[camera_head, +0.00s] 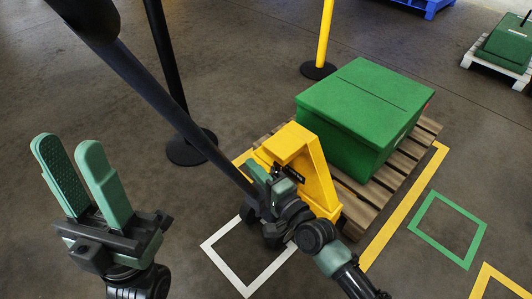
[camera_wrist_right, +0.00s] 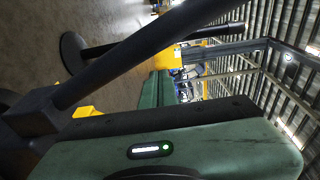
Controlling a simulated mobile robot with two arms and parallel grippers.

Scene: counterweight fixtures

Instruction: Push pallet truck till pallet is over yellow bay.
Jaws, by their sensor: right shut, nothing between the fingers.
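The yellow pallet truck (camera_head: 312,168) stands at the centre of the head view, with a long black handle (camera_head: 165,100) rising to the upper left. A wooden pallet (camera_head: 358,213) carries a big green box (camera_head: 362,105) behind the truck's yellow body. A yellow floor strip (camera_head: 405,207) runs along the pallet's right side; a partly cut-off yellow outline (camera_head: 485,278) lies at lower right. I cannot tell which marks the bay. My right gripper (camera_head: 268,178) is shut and empty beside the handle's lower end; its fingers show in the right wrist view (camera_wrist_right: 160,88). My left gripper (camera_head: 68,145) is open and empty.
A black post (camera_head: 168,60) stands left of the truck and a yellow post (camera_head: 324,35) behind it. White (camera_head: 232,280) and green (camera_head: 420,215) outlines mark the floor. Another loaded white pallet (camera_head: 495,70) is at far right, a blue pallet (camera_head: 430,8) at the back.

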